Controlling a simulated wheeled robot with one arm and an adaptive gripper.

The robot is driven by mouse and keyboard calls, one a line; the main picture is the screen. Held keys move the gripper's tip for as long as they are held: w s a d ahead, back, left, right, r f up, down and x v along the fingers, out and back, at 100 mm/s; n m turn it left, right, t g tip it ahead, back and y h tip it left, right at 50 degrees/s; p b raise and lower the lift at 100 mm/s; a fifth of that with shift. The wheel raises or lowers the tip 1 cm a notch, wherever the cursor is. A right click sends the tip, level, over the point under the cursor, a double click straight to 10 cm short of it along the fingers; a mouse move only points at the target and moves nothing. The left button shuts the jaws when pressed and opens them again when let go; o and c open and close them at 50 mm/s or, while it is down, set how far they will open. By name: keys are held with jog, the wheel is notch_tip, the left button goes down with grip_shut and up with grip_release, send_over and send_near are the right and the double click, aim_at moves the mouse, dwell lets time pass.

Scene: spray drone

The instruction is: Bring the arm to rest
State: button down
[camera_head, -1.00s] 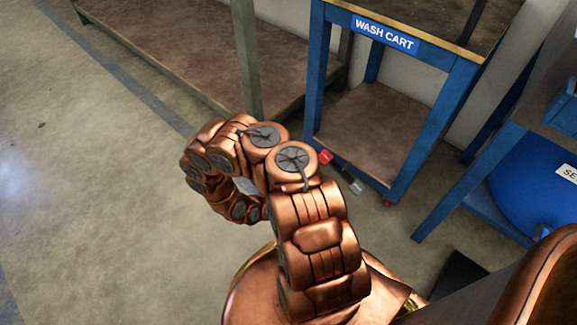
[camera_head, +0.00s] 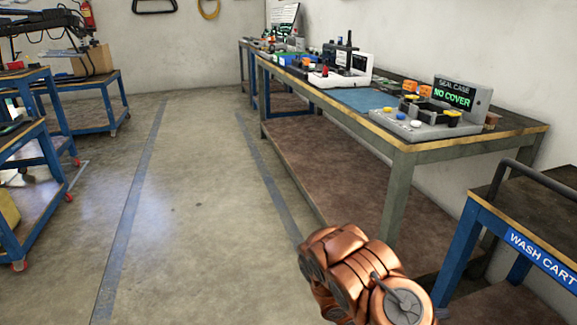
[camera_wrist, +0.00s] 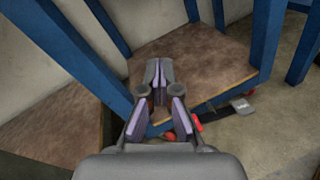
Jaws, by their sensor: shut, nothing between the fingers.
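My copper-coloured arm (camera_head: 365,275) is folded at the bottom of the head view, in front of the workbench and left of the wash cart. Its end is out of that view. In the wrist view my gripper (camera_wrist: 158,72) points at the lower shelf of a blue-framed cart. Its fingertips are together with nothing between them. The fingers appear clear of the shelf, but the exact gap cannot be told.
The wash cart (camera_head: 528,250) stands at the right. A long workbench (camera_head: 420,146) carries a seal case device (camera_head: 425,122) reading "NO COVER". Blue carts (camera_head: 40,185) stand at the left. The floor (camera_head: 190,230) between is clear. The cart's lower shelf (camera_wrist: 205,60) fills the wrist view's middle.

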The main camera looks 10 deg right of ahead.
jog(key=s+a+r+m+g+y+p, duration=0.2)
jog(key=s+r+m+p, duration=0.15)
jog(key=r, duration=0.65)
jog(key=s+a+r+m+g+y+p, duration=0.1)
jog(key=s+a+r+m+p, duration=0.25)
jog(key=r, duration=0.65)
jog(key=s+a+r+m+g+y+p, duration=0.25)
jog(key=r+p, duration=0.25)
jog(key=r, duration=0.6)
jog(key=s+a+r+m+t+y+p, duration=0.1)
jog(key=s+a+r+t+y+p, duration=0.2)
jog(key=s+a+r+y+p, duration=0.2)
jog(key=s+a+r+m+t+y+p, duration=0.1)
jog(key=s+a+r+t+y+p, duration=0.3)
jog(key=a+r+p, duration=0.8)
jog(key=a+r+y, duration=0.1)
jog(key=a+r, duration=0.2)
jog(key=a, duration=0.2)
jog(key=s+a+r+y, duration=0.1)
jog(key=a+r, duration=0.2)
jog(key=a, duration=0.3)
jog(key=shift+s+a, duration=0.2)
jog(key=shift+d+m, duration=0.15)
jog(key=shift+m, duration=0.1)
